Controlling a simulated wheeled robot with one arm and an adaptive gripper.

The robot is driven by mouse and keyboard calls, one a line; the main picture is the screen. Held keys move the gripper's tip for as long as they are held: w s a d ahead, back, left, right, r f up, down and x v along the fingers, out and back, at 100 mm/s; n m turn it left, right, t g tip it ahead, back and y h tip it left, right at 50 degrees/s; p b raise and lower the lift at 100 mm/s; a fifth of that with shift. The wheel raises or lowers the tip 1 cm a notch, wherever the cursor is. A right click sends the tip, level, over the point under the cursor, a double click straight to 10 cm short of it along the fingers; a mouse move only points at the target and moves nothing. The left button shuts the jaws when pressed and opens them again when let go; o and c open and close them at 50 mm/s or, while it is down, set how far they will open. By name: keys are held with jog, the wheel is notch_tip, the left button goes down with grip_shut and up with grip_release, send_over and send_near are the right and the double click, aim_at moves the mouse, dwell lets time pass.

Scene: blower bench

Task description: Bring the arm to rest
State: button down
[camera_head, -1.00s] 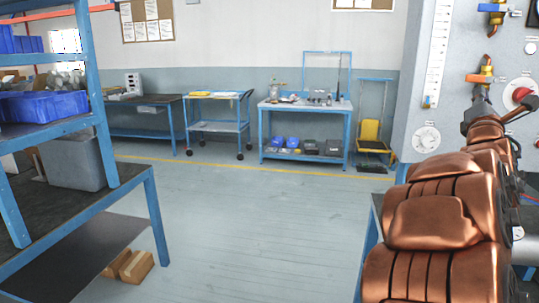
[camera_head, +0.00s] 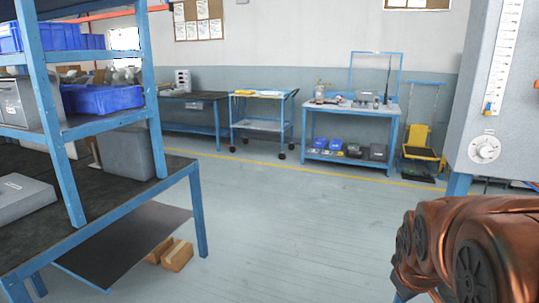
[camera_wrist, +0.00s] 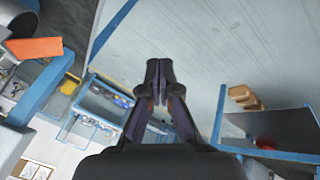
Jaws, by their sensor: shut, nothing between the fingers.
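My gripper (camera_wrist: 159,78) shows in the wrist view with its dark fingers together and nothing between them. It hangs over the grey floor, clear of any surface. In the head view my copper-coloured arm (camera_head: 480,245) is folded low at the right edge, and the gripper is out of sight there.
A blue-framed shelf bench (camera_head: 182,172) with blue bins (camera_head: 105,98) stands at the left. A grey panel with a gauge (camera_head: 485,149) is at the right. A trolley (camera_head: 262,124) and a work table (camera_head: 348,158) line the back wall. The middle floor (camera_head: 290,230) is clear.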

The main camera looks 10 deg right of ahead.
jog(key=s+a+f+m+g+y, duration=0.1)
jog(key=s+a+f+g+y, duration=0.2)
jog(key=s+a, duration=0.55)
jog(key=s+a+f+m+g, duration=0.1)
jog(key=s+a+f+g, duration=0.4)
jog(key=s, duration=0.7)
notch_tip(320, 180, up, 15)
jog(key=a+t+p, duration=0.1)
jog(key=p, duration=1.1)
jog(key=shift+w+a+r+m+t, duration=0.2)
jog(key=shift+a+m+t, duration=0.05)
jog(key=shift+m+t, duration=0.05)
